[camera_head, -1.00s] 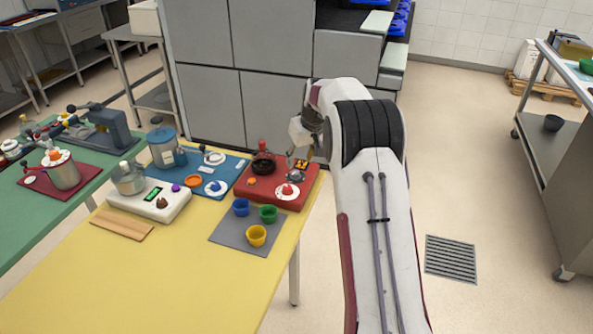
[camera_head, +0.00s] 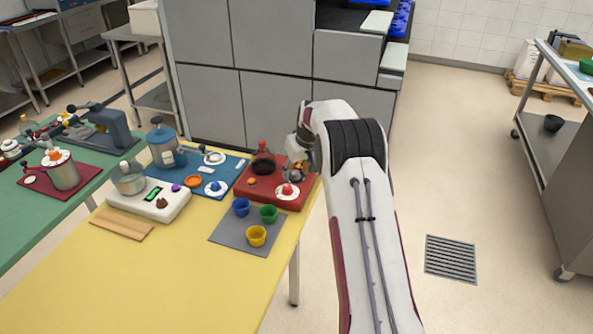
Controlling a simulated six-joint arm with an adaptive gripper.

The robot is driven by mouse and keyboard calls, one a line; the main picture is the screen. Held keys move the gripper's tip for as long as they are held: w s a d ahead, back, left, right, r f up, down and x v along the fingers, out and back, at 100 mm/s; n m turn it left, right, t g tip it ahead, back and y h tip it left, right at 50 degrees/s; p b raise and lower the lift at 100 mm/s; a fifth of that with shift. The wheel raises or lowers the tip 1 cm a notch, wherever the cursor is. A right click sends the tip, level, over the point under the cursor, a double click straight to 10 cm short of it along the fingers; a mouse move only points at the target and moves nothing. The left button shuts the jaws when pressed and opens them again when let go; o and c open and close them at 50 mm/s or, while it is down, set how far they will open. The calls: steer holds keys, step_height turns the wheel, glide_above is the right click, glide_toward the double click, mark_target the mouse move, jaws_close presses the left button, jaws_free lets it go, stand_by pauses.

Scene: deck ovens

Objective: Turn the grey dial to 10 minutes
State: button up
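My gripper (camera_head: 297,171) is small and partly hidden by my arm, low over the right end of the red mat (camera_head: 262,197). I cannot tell whether its fingers are open or shut, or whether they touch anything. A white dial with a red knob (camera_head: 288,190) lies on the red mat just in front of my gripper. A white dial with a blue knob (camera_head: 215,187) lies on the blue mat. A pale round plate with a dark knob (camera_head: 214,157) is at the back of the blue mat. I cannot tell which is the grey dial; no minute marks are legible.
A dark red flask (camera_head: 263,161) stands left of my gripper. Blue (camera_head: 241,207), green (camera_head: 268,213) and yellow (camera_head: 256,236) cups stand on a grey mat (camera_head: 226,236) in front. A white scale (camera_head: 135,207) stands further left.

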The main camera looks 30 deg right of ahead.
steer(key=c, duration=1.1)
steer(key=shift+a+m+h, duration=0.1)
steer(key=shift+m+h, duration=0.2)
steer(key=shift+m, duration=0.4)
steer(key=shift+w+a+m+h, duration=0.1)
steer(key=shift+m+h, duration=0.6)
steer(key=shift+m, duration=1.3)
steer(key=shift+w+a+m+g+h, duration=0.1)
steer(key=shift+m+g+h, duration=0.3)
steer(key=shift+m, duration=0.9)
steer(key=shift+a+m+g+h, duration=0.1)
steer(key=shift+m+g+h, duration=0.3)
steer(key=shift+m, duration=1.2)
